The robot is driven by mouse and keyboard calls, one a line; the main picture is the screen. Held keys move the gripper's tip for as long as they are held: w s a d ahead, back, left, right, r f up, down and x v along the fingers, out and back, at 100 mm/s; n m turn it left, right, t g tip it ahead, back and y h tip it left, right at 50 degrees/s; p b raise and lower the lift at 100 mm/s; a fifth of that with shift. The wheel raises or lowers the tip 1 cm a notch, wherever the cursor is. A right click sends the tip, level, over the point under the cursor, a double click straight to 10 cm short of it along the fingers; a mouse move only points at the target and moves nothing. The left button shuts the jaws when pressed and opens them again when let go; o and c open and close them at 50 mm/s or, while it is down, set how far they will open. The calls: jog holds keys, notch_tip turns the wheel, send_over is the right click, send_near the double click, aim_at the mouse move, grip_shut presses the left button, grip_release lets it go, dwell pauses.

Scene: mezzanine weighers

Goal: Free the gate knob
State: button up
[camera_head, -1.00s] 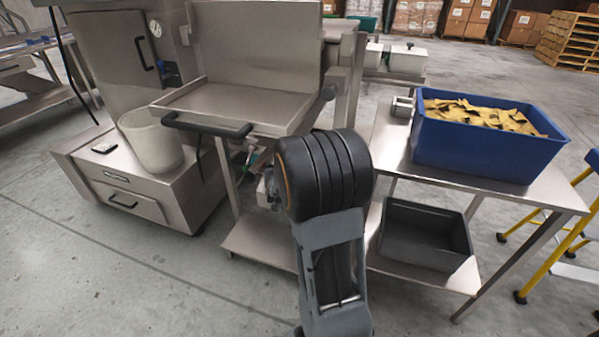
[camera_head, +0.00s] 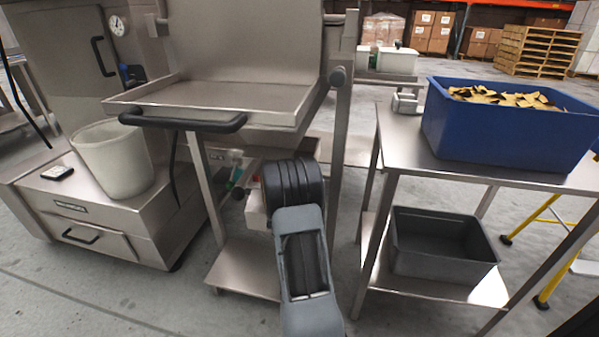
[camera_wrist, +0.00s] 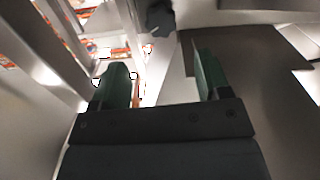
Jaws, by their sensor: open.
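A dark lobed knob (camera_wrist: 159,18) shows at the top middle of the wrist view, beyond my fingertips and apart from them. It looks like the gate knob, but what it is fixed to is unclear. My gripper (camera_wrist: 160,68) is open, with green fingers spread and nothing between them. In the head view a round grey knob (camera_head: 337,76) sits on the right side post of the steel tray stand (camera_head: 215,97); I cannot tell whether it is the same knob. My arm reaches under the tray in the head view, and its links hide my gripper there.
A black bar handle (camera_head: 185,121) runs along the tray's front. A white bucket (camera_head: 112,160) stands on a steel cabinet at left. On the right, a steel table (camera_head: 395,135) bears a blue crate (camera_head: 500,140), with a grey bin (camera_head: 440,250) on its lower shelf. Floor is clear at front left.

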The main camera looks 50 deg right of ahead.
jog(key=b+x, duration=0.2)
jog(key=x, duration=0.8)
jog(key=shift+b, duration=0.4)
jog(key=shift+c, duration=0.2)
jog(key=c, duration=0.9)
